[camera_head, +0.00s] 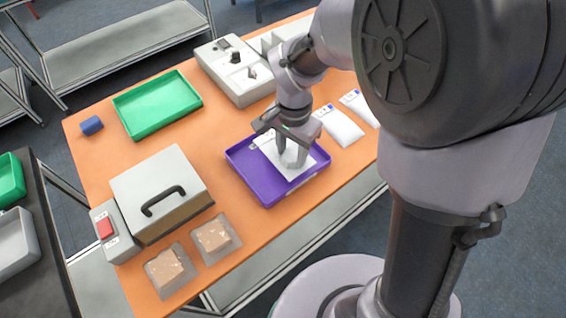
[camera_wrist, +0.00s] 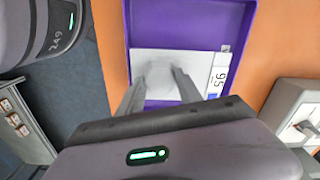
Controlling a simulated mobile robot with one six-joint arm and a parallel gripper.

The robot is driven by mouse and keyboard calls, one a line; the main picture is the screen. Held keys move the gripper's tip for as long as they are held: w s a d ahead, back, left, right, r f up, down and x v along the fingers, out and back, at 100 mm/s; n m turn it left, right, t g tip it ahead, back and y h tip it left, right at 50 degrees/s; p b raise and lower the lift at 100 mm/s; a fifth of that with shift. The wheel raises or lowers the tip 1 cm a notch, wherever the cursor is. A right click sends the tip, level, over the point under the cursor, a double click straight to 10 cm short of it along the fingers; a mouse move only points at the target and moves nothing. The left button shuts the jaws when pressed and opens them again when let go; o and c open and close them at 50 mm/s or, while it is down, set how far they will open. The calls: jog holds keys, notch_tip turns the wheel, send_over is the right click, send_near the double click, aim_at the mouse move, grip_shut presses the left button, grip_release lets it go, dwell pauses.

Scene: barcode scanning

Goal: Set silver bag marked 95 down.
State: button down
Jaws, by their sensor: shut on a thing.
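The silver bag marked 95 (camera_wrist: 200,62) lies flat within the purple tray; its label with "95" shows at its right end in the wrist view. In the head view the bag (camera_head: 268,147) looks whitish and is partly hidden by my gripper. My gripper (camera_wrist: 160,76) points down into the tray, its fingers shut on the middle of the bag. It also shows in the head view (camera_head: 291,163). The purple tray (camera_head: 270,198) stands on the orange table, and its wall also shows in the wrist view (camera_wrist: 190,22). I cannot tell whether the bag touches the tray floor.
Two more pale bags (camera_head: 340,128) lie right of the tray. A green tray (camera_head: 157,104), a blue cylinder (camera_head: 91,125), a grey box with a black handle (camera_head: 160,190) and two clear bags with brown contents (camera_head: 213,238) stand on the orange table (camera_head: 105,152). A white device (camera_head: 236,70) is behind.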

aim_at(285, 155)
jog(key=shift+w+a+f, duration=0.1)
jog(key=shift+a, duration=0.55)
jog(key=shift+a+f, duration=0.15)
jog(key=shift+f, duration=0.15)
jog(key=shift+f+b, duration=1)
jog(key=shift+f, duration=0.4)
jog(key=shift+f, duration=0.2)
jog(key=c, duration=0.8)
grip_release()
jog(key=shift+r, duration=0.15)
